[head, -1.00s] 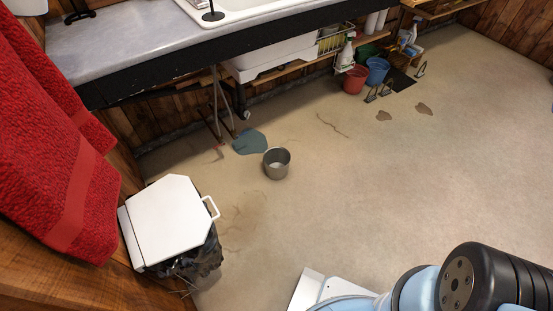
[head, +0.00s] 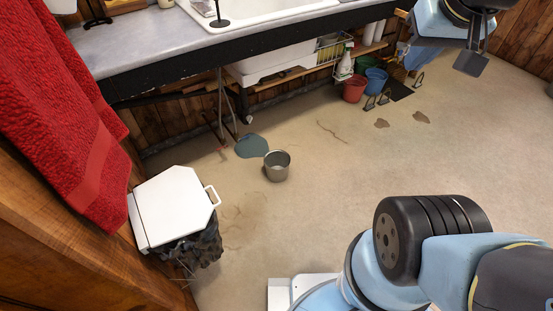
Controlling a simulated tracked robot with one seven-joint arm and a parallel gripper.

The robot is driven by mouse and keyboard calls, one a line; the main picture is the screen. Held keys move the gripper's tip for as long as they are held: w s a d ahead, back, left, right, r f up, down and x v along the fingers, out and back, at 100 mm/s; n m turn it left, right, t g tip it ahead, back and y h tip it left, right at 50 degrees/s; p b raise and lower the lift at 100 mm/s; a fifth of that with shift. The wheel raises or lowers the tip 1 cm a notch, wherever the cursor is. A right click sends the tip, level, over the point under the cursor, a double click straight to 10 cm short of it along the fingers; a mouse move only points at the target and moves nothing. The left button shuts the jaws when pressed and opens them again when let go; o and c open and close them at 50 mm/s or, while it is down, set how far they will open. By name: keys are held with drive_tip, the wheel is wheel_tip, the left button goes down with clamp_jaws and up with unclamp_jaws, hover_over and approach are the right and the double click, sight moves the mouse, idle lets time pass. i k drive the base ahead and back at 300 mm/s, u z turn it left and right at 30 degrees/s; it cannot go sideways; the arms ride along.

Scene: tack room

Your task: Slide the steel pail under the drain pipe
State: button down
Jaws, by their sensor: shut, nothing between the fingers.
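The steel pail (head: 277,166) stands upright on the floor, open at the top. A dark blue-green puddle or patch (head: 250,146) lies just behind and left of it. Thin grey pipes (head: 221,95) come down below the counter, behind the patch; I cannot tell for sure which one is the drain pipe. The pail stands in front of the pipes and to their right, apart from them. My gripper (head: 471,63) is at the top right, raised well away from the pail, shut and empty.
A white-lidded bin (head: 172,208) with a black bag stands at the left, below red towels (head: 65,110). A red bucket (head: 354,86) and a blue bucket (head: 376,79) stand under the counter (head: 150,45). The floor around the pail's front and right is clear.

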sight(278, 161)
drive_tip(key=i, duration=0.95)
drive_tip(key=z, duration=0.05)
